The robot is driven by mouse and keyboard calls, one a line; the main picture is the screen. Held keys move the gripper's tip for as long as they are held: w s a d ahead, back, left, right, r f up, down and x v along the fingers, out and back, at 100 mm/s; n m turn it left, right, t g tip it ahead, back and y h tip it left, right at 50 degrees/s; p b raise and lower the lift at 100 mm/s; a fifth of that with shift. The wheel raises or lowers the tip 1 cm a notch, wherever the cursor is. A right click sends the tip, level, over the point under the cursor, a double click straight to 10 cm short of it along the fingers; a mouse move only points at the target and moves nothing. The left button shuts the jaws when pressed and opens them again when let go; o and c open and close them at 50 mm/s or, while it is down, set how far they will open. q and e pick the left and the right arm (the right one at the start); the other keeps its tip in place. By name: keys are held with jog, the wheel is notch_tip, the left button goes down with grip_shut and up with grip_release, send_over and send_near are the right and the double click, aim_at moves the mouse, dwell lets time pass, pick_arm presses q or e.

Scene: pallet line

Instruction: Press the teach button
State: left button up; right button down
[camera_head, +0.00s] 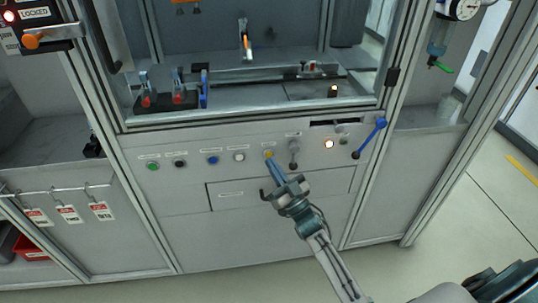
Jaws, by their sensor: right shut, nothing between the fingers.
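A row of buttons runs along the front panel of the grey cabinet: green (153,166), black (180,163), blue (213,160), white (239,156) and yellow (268,154). Small labels sit above them, too small to read, so I cannot tell which says teach. My right gripper (273,167) reaches up from the lower right, shut and empty. Its fingertips are at the yellow button's lower edge in the picture; I cannot tell if they touch it. My left gripper is not in view.
A grey knob (293,148), a lit button (329,143) and a blue lever (371,139) are right of the yellow button. A closed drawer (232,194) lies below the row. Red tags (69,214) hang at the left. Clear floor shows at the right.

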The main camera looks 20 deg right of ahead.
jog(key=shift+w, duration=0.2)
jog(key=shift+w+d, duration=0.1)
jog(key=shift+w, duration=0.15)
jog(key=shift+w+d, duration=0.1)
jog(key=shift+w, duration=0.3)
dwell(0.6)
jog(key=shift+s, duration=0.1)
jog(key=shift+s+a, duration=0.2)
jog(key=shift+s, duration=0.55)
jog(key=shift+p, duration=0.35)
jog(key=s+p, duration=0.1)
jog(key=s, duration=0.1)
jog(key=s+a+p, duration=0.1)
jog(key=s, duration=0.1)
jog(key=shift+s+a, duration=0.1)
jog(key=shift+s, duration=0.3)
